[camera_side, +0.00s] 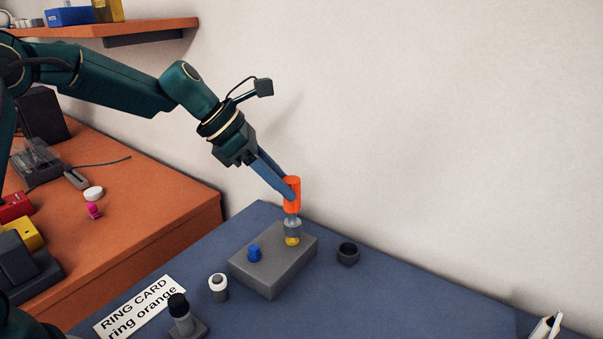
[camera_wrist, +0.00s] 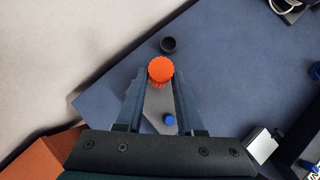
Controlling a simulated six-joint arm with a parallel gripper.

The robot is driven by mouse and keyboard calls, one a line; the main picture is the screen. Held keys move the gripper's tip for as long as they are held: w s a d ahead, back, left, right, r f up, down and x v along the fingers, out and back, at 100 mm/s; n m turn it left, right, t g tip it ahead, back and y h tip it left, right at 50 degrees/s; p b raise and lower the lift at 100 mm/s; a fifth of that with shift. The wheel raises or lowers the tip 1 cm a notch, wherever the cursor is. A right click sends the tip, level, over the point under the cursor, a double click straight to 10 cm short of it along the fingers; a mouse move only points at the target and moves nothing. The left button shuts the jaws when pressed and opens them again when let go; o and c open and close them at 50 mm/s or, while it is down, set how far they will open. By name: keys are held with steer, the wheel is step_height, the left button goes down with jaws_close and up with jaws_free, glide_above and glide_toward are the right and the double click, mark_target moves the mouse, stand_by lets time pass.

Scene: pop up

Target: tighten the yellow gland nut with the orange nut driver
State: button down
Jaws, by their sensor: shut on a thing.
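The orange nut driver (camera_side: 292,194) stands upright in my gripper (camera_side: 288,192), which is shut on its handle. Its grey metal socket (camera_side: 292,226) points down over the yellow gland nut (camera_side: 292,240), at the right part of a grey block (camera_side: 273,277). Only the lower part of the nut shows below the socket; I cannot tell how fully the socket sits on it. In the wrist view the driver's round orange top (camera_wrist: 160,69) is between the fingertips (camera_wrist: 158,78) and hides the nut.
A blue knob (camera_side: 254,253) stands on the block, left of the driver. A dark open cup (camera_side: 347,253) stands right of the block. A white-capped piece (camera_side: 218,287), a black-capped piece on a base (camera_side: 182,314) and a ring card (camera_side: 140,308) lie at the front left.

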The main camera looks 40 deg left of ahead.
steer(key=shift+f, duration=0.55)
steer(key=shift+f, duration=0.15)
steer(key=shift+w+a+m+g+h, duration=0.1)
steer(key=shift+m+g+h, duration=0.25)
steer(key=shift+m, duration=0.35)
steer(key=shift+r, duration=2.65)
